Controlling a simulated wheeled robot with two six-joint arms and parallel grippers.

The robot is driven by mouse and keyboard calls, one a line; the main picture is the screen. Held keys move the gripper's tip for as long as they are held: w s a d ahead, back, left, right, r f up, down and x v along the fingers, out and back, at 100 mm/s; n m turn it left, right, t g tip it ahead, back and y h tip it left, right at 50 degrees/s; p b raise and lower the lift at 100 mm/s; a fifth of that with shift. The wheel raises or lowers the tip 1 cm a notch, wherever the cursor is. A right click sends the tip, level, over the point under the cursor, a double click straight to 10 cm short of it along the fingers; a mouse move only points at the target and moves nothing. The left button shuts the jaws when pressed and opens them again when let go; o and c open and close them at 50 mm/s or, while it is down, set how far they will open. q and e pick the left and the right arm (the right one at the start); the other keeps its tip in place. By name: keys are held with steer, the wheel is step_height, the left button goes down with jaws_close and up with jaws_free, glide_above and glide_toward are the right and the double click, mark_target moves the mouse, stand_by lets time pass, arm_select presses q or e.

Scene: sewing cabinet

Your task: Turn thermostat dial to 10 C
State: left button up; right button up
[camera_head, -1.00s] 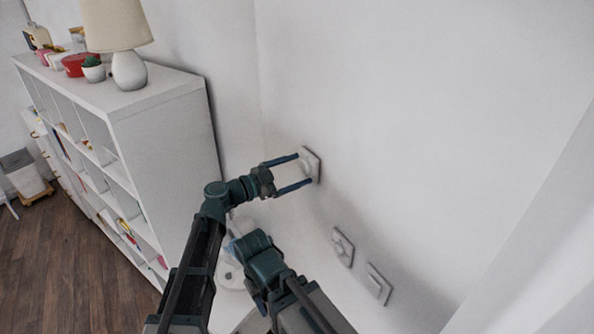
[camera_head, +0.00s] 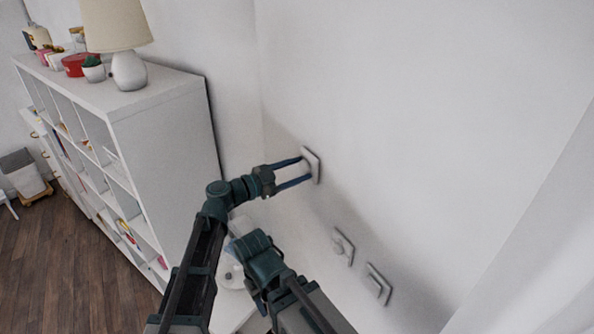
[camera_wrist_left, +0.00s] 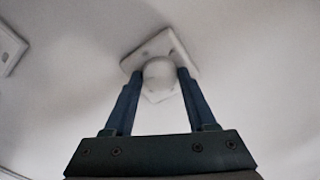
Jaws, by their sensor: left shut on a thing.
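The thermostat is a white square plate (camera_head: 314,165) on the white wall with a round white dial (camera_head: 304,167) standing out from it. In the left wrist view the dial (camera_wrist_left: 159,72) sits between the two blue fingers, and the plate (camera_wrist_left: 160,45) behind it looks tilted. My left gripper (camera_head: 304,170) is shut on the dial, one finger on each side. No scale or number on the dial can be read. My right gripper is not in view.
Two more white wall plates, one (camera_head: 342,247) and another (camera_head: 378,285), sit lower right on the wall. A white shelf unit (camera_head: 165,135) with a lamp (camera_head: 128,68) stands at left. The wall above the thermostat is bare.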

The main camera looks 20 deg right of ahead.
arm_select(q)
steer(key=shift+n, duration=0.3)
steer(key=n, duration=0.5)
steer(key=shift+n, duration=0.3)
steer(key=n, duration=0.5)
steer(key=shift+n, duration=0.3)
steer(key=n, duration=1.2)
steer(key=o, duration=1.4)
